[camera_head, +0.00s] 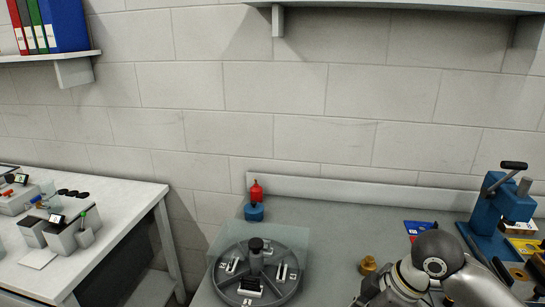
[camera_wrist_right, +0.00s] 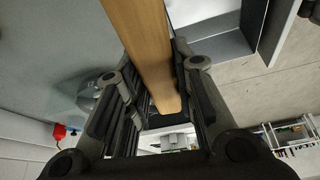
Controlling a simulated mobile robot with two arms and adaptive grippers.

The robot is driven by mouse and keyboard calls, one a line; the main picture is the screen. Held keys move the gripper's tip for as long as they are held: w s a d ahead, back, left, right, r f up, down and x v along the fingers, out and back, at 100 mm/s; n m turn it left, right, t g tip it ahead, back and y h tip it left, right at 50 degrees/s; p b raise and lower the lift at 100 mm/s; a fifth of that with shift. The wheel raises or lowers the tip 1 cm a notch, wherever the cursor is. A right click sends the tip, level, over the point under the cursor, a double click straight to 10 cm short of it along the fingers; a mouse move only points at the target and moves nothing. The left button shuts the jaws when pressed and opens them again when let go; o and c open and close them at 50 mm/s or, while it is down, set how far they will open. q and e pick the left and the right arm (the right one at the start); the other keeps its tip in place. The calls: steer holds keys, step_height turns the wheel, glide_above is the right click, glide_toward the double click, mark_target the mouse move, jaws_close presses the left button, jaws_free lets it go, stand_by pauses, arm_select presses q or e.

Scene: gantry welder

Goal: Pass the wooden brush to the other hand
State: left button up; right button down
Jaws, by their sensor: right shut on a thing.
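The wooden brush (camera_wrist_right: 143,42) shows in the right wrist view as a long, light brown wooden bar. It runs from the top edge down between the fingers. My right gripper (camera_wrist_right: 158,95) is shut on it, with one dark finger on each side. The bristles cannot be made out. In the head view my right arm comes in at the lower right, and the brush does not show there. My left gripper is in neither view.
A round grey fixture (camera_head: 229,288) with a clear shield stands on the grey bench (camera_head: 330,235). A red and blue bottle (camera_head: 256,200) stands behind it. A brass part (camera_head: 367,265) lies near my right arm, and a blue press (camera_head: 487,212) stands at the right. A white table (camera_head: 120,205) is at left.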

steer(key=m, duration=0.2)
steer(key=m+t+h, duration=0.1)
steer(key=m, duration=0.1)
steer(key=r+m+t, duration=0.1)
steer(key=m, duration=0.1)
steer(key=shift+w+a+r+m+h, duration=0.1)
steer(key=shift+w+m+h, duration=0.2)
steer(key=shift+w+h, duration=0.1)
steer(key=m, duration=0.2)
steer(key=r+m+h, duration=0.1)
steer(key=m, duration=0.1)
steer(key=w+m+h, duration=0.1)
steer(key=m, duration=0.1)
steer(key=shift+r+m+t, duration=0.3)
steer(key=shift+r+t, duration=0.1)
